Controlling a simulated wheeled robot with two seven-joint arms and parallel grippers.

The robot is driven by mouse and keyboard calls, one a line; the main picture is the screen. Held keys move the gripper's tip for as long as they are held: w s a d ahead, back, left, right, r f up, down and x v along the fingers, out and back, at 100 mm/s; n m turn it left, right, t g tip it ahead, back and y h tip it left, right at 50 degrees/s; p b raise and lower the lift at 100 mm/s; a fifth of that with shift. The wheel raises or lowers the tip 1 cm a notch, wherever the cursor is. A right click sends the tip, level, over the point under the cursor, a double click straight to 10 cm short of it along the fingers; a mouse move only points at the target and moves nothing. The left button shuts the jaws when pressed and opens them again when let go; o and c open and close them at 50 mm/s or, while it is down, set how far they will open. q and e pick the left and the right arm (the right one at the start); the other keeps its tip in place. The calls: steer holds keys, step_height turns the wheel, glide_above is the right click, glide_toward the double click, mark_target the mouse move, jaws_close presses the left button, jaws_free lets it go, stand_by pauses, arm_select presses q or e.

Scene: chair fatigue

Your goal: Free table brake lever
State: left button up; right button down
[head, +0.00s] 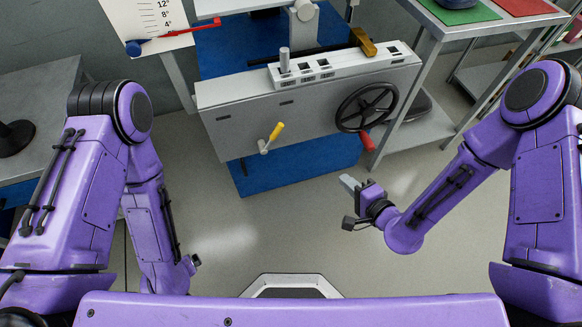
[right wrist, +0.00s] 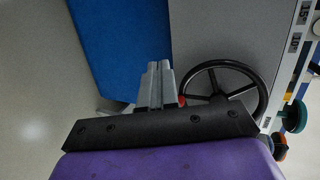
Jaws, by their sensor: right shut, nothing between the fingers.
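A small lever with a yellow handle (head: 276,131) sticks out of the grey front panel (head: 230,125) of a machine, left of its middle; it tilts up to the right. I take it to be the brake lever. My right gripper (head: 348,184) is in front of and below the panel, to the lever's right, apart from it. Its grey fingers are together and empty; they also show in the right wrist view (right wrist: 157,72). The yellow handle is not visible in the right wrist view. My left arm hangs at the left; its gripper is not visible.
A black handwheel (head: 367,107) with a red handle (head: 367,141) is on the panel's right side, and the wheel shows in the right wrist view (right wrist: 224,95). A slotted console (head: 340,66) tops the panel. A side table (head: 430,22) stands right. Floor before the panel is clear.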

mark_target(272, 138)
arm_select(q)
step_height(272, 138, down, 16)
steer(key=b, duration=1.1)
steer(key=shift+r, duration=0.2)
arm_select(e)
steer(key=w+a+y, duration=0.1)
steer(key=y, duration=0.2)
steer(key=w+a+m+t+y, duration=0.1)
steer(key=a+y, duration=0.1)
steer(key=y, duration=0.1)
steer(key=w+a+t+y, duration=0.1)
steer(key=w+y, duration=0.1)
steer(key=y, duration=0.1)
steer(key=shift+a+r, duration=0.15)
steer(key=shift+a, duration=0.05)
arm_select(q)
steer(key=shift+f+b, duration=0.7)
steer(key=shift+b, duration=0.1)
arm_select(e)
steer(key=s+a+r+x, duration=0.1)
steer(key=s+x, duration=0.1)
steer(key=x, duration=1)
steer(key=shift+w+a+r, duration=0.2)
steer(key=shift+a+r, duration=0.1)
steer(key=shift+a, duration=0.2)
arm_select(q)
steer(key=shift+r, duration=0.15)
